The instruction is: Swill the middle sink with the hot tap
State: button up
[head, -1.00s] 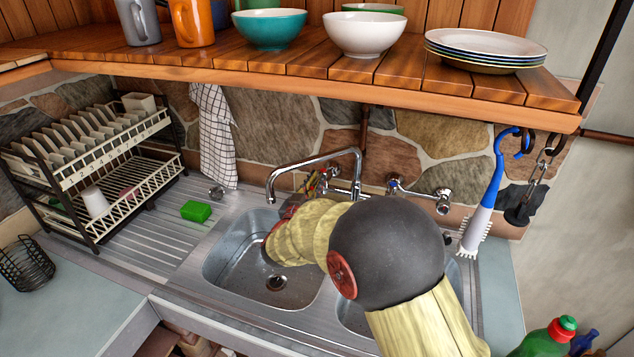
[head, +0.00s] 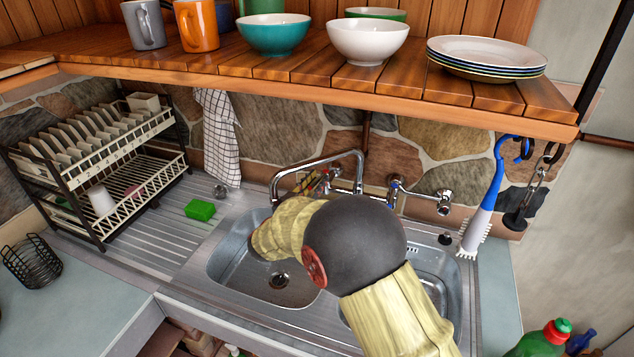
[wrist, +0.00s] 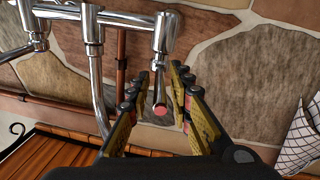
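The hot tap (wrist: 160,108) has a red-marked end on a short chrome lever in the wrist view. My gripper (wrist: 159,92) is open, with its fingers on either side of this lever; I cannot tell whether they touch it. In the head view my gripper (head: 316,183) is small and partly hidden by my arm at the tap body. The chrome spout (head: 318,160) arches left, its end over the left basin (head: 232,262). No running water shows. The right basin (head: 440,268) is partly hidden by my arm. I cannot tell a separate middle basin.
The wooden shelf (head: 300,82) with bowls, mugs and plates overhangs the sink. A blue-tagged cold tap (head: 396,184) is on the right. A green sponge (head: 200,210) and a dish rack (head: 95,165) stand left. A brush (head: 482,205) hangs right.

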jog(key=shift+o, duration=0.5)
jog(key=shift+s, duration=0.15)
jog(key=shift+s+a, duration=0.25)
jog(key=shift+s, duration=0.05)
jog(key=v, duration=1.1)
